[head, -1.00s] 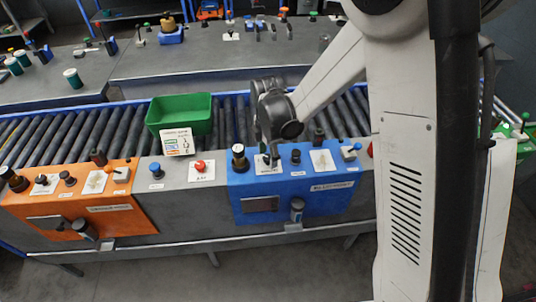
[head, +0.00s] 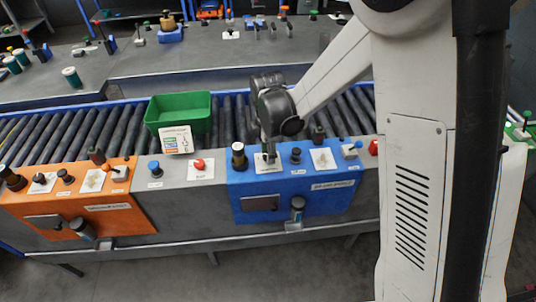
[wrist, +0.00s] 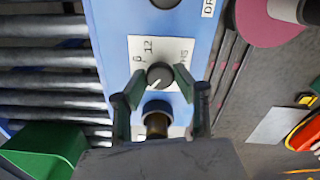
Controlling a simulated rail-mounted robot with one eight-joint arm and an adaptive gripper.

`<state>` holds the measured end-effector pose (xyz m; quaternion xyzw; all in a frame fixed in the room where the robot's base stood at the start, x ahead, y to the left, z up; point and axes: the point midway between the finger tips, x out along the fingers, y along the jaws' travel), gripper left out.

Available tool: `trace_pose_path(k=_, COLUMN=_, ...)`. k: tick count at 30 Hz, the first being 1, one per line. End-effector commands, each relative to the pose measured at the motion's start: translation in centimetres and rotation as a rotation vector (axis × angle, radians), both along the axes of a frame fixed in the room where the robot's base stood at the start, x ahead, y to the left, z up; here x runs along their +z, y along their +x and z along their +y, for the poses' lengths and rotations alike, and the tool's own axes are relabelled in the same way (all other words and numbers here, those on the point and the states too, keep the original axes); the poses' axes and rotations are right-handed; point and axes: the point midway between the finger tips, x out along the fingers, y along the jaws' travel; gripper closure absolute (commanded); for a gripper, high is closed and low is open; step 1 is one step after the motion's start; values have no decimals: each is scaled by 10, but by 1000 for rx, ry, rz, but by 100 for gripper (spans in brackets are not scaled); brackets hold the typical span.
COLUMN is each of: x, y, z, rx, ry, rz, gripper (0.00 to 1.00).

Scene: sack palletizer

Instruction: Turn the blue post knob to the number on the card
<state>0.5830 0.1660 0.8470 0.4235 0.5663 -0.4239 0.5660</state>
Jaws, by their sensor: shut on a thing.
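The blue post (head: 297,184) stands at the front of the conveyor. Its knob (wrist: 160,75) is dark and round with a pale pointer line, on a white plate (wrist: 140,48) where a "12" can be read. My gripper (wrist: 158,78) has its fingertips on either side of the knob and is shut on it; it also shows over the blue post in the head view (head: 268,155). The card (head: 177,139) leans at the front of the green bin; its number is too small to read.
A brass-and-black cylinder (wrist: 156,120) stands close beside the knob, between my fingers in the wrist view. The green bin (head: 180,112) sits on the rollers. An orange post (head: 92,205) stands left, with a red button (head: 199,164) between the posts.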

Motion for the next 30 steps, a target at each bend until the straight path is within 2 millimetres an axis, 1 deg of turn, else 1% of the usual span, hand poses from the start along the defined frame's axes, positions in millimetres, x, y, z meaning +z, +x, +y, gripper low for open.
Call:
trace_pose_path(k=4, x=-3, y=0, z=0, rx=-123, ry=0, rz=-1, gripper=98)
trace_pose_path(k=30, x=-1, y=0, z=0, rx=-950, ry=0, rz=-1, gripper=98)
